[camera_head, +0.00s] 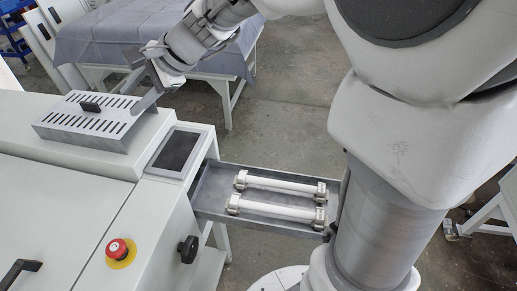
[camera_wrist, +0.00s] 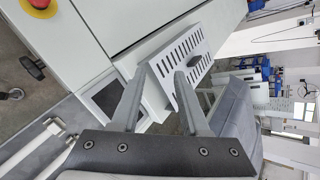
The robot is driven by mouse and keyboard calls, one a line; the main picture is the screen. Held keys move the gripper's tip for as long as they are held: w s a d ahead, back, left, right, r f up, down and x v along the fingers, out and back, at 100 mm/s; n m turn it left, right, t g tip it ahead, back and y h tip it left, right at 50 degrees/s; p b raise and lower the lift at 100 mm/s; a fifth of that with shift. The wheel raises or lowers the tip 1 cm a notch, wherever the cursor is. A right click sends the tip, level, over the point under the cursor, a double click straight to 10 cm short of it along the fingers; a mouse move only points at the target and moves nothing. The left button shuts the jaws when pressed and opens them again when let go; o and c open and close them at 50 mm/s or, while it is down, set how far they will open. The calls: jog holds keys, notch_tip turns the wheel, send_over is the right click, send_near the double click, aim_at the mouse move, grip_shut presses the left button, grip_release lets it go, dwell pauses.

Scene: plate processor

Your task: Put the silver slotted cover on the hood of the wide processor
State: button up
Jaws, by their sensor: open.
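The silver slotted cover (camera_head: 88,121) lies on the raised top of the white wide processor (camera_head: 62,208), slots up, with a small black handle (camera_head: 90,106) on it. It shows in the wrist view (camera_wrist: 191,61) just beyond the fingertips. The cover looks roughly flat on the hood; I cannot tell whether its edges are fully seated. My gripper (camera_head: 146,88) is open and empty, beside the cover's right end. Its two fingers stand apart in the wrist view (camera_wrist: 161,72), and I cannot tell whether one touches the cover.
A dark display panel (camera_head: 177,152) sits beside the hood. An open grey drawer (camera_head: 212,192) holds two white rollers with metal ends (camera_head: 281,185). A red emergency button (camera_head: 117,250) and a black knob (camera_head: 187,249) are on the processor. A cloth-covered table (camera_head: 120,40) stands behind.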

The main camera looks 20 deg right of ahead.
jog(key=s+d+f+n+h, duration=0.3)
jog(key=s+d+n+h, duration=0.5)
jog(key=s+d+n, duration=0.5)
jog(key=s+d, duration=0.5)
jog(key=s, duration=0.3)
jog(key=shift+s+t+h, duration=0.3)
jog(key=shift+s, duration=0.05)
